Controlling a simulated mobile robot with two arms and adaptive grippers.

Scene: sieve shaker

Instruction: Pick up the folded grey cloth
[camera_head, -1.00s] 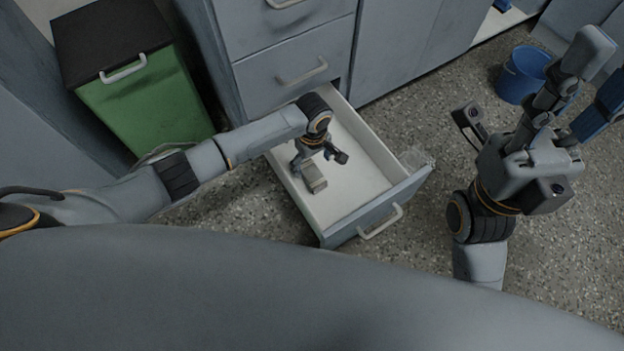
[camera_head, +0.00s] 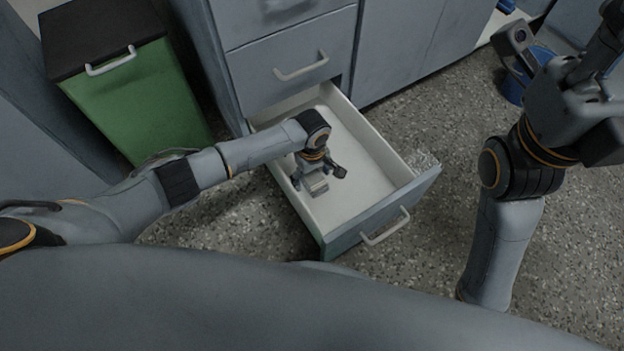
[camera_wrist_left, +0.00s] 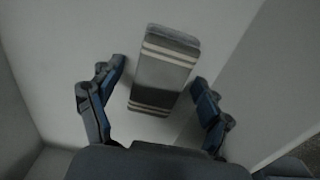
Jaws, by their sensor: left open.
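The folded grey cloth (camera_wrist_left: 163,72) lies on the floor of the open drawer (camera_head: 363,187). In the left wrist view it is a grey oblong with pale stripes near both ends, set between my open left fingers (camera_wrist_left: 155,100) and apart from both. In the head view the cloth (camera_head: 319,187) shows only in part under my left gripper (camera_head: 312,184), which is down inside the drawer. My right arm rises at the right of the head view; its fingers are cut off or hidden there.
The drawer front with its handle (camera_head: 386,226) faces the lower right, and the drawer walls stand close around my left gripper. A green bin (camera_head: 137,97) with a dark lid stands at the left. A blue bucket (camera_head: 512,88) is partly hidden behind my right arm.

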